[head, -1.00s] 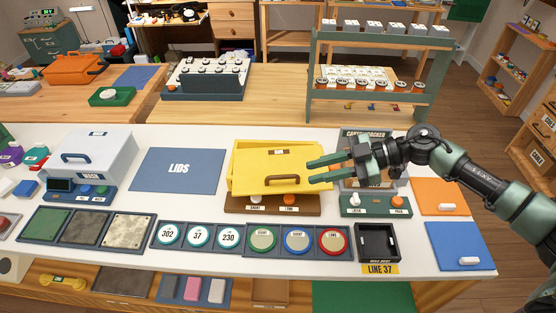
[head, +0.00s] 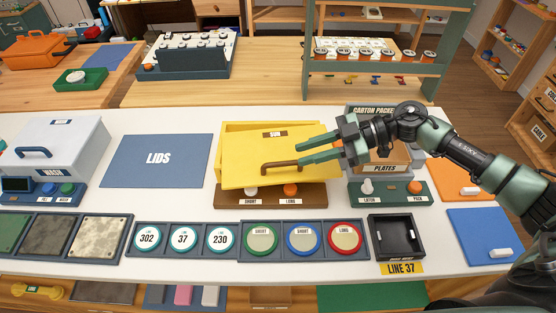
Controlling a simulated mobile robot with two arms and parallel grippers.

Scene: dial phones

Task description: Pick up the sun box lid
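The yellow sun box lid (head: 245,150) lies on the yellow sun box, slightly askew. It carries a "SUN" label and a brown bar handle (head: 281,168) near its front edge. My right gripper (head: 300,152) reaches in from the right over the lid's right side. Its two fingers are apart and point left, with nothing seen between them. The nearer fingertip is close to the handle's right end; I cannot tell whether they touch. My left gripper is out of view.
A blue "LIDS" mat (head: 155,160) lies empty left of the box. The white wash box (head: 60,145) stands farther left. The carton packer (head: 385,155) is behind my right gripper. A row of dials (head: 303,238) and a black tray (head: 395,238) lie in front.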

